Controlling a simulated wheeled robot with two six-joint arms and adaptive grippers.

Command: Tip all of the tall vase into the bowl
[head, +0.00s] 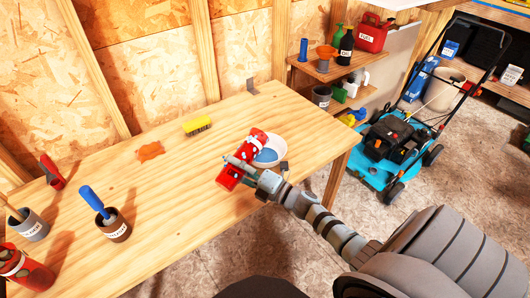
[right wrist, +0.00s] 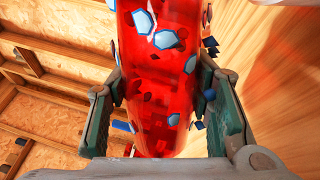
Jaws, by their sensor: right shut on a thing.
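The tall vase (head: 257,138) is red with white and blue flecks. My right gripper (head: 242,168) is shut on it near the table's right part. The vase looks tilted, with its upper end against or over the bowl in the picture. In the right wrist view the red vase (right wrist: 158,95) stands between the two fingers (right wrist: 163,108). The bowl (head: 283,145) is pale, with blue inside, and sits just right of the vase, partly hidden by it and the gripper. I cannot tell whether anything is flowing. My left gripper is out of view.
On the wooden table (head: 190,190) are a yellow brush (head: 197,125), an orange rag-like piece (head: 150,151), a brown cup (head: 117,230) with a blue handle, a grey cup (head: 33,228) and a red container (head: 25,270). A mower (head: 390,145) stands right. The table's middle is clear.

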